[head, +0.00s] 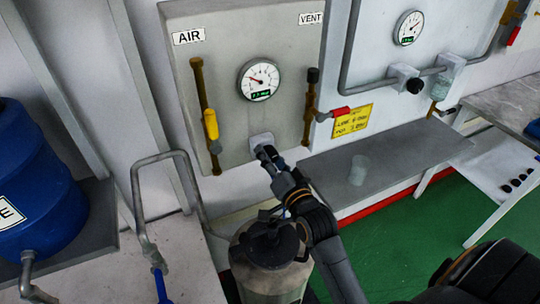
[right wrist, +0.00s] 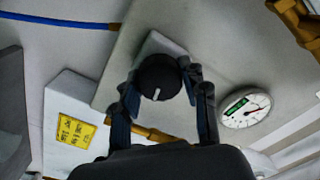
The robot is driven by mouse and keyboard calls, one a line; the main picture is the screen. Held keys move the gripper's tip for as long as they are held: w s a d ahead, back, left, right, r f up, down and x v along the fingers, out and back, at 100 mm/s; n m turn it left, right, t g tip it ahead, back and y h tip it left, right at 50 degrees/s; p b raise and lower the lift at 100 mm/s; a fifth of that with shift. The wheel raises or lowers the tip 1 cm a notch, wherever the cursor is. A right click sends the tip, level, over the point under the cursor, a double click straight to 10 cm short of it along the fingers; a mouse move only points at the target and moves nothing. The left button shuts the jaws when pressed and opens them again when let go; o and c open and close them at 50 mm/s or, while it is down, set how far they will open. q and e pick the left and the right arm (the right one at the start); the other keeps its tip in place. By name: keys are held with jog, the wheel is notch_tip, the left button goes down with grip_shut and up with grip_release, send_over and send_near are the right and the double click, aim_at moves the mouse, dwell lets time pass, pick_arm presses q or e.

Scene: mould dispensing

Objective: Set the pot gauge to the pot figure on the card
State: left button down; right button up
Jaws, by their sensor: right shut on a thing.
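A round white gauge (head: 260,80) with a red needle and a small green display is on the grey panel between the AIR and VENT labels. Its figure is too small to read surely. The same gauge seems to show tilted in the right wrist view (right wrist: 248,108). Below it is a black regulator knob (right wrist: 158,78) with a white mark, on a pale block. My right gripper (head: 268,156) is shut on this knob, with one finger on each side. A yellow card (head: 352,119) right of the panel carries two lines, LINE and POT, with figures too blurred to read surely.
A second gauge (head: 409,27) with its own black knob (head: 414,85) is at the upper right. A yellow-handled valve (head: 211,124) and a red-handled valve (head: 334,115) flank the panel. A grey pot (head: 268,272) stands below my arm. A translucent cup (head: 358,170) is on the grey shelf.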

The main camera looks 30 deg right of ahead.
jog(key=o, duration=1.2)
jog(key=shift+c, duration=0.2)
jog(key=shift+s, duration=0.1)
jog(key=s, duration=1.1)
jog(key=shift+s+a, duration=0.35)
jog(key=shift+s, duration=0.05)
